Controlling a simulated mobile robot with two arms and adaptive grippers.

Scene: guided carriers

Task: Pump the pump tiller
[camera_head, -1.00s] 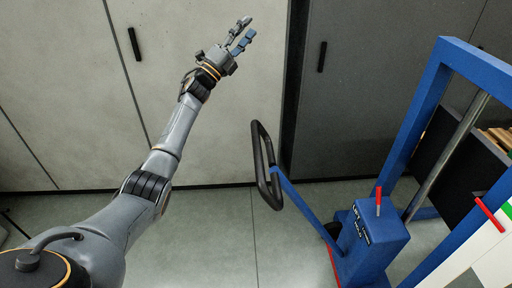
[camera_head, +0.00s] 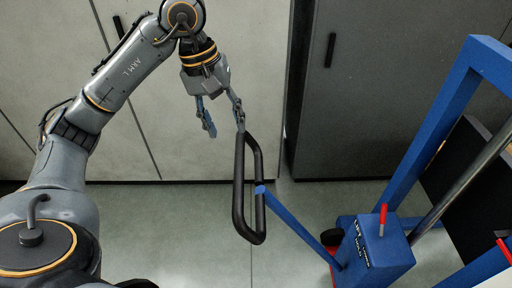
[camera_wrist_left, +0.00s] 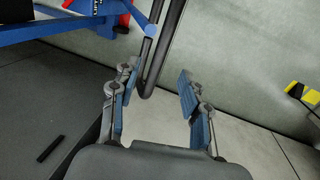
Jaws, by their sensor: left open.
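The pump tiller has a black loop handle (camera_head: 239,185) on a blue bar (camera_head: 295,228). The bar rises to the left from the blue pump block (camera_head: 378,246) of the lift. My left gripper (camera_head: 225,128) is open and points down at the top of the loop. Its right finger is close to the loop's upper end in the head view; I cannot tell if it touches. In the left wrist view the handle (camera_wrist_left: 167,42) reaches between the open fingers (camera_wrist_left: 158,88), nearer the left one. My right gripper is not in view.
A red lever (camera_head: 383,216) stands on the pump block. The blue lift frame (camera_head: 440,125) rises at the right. Pale cabinet doors (camera_head: 255,60) and a dark door (camera_head: 350,90) stand behind. A yellow and black object (camera_wrist_left: 301,92) shows in the left wrist view. Grey floor left of the tiller is clear.

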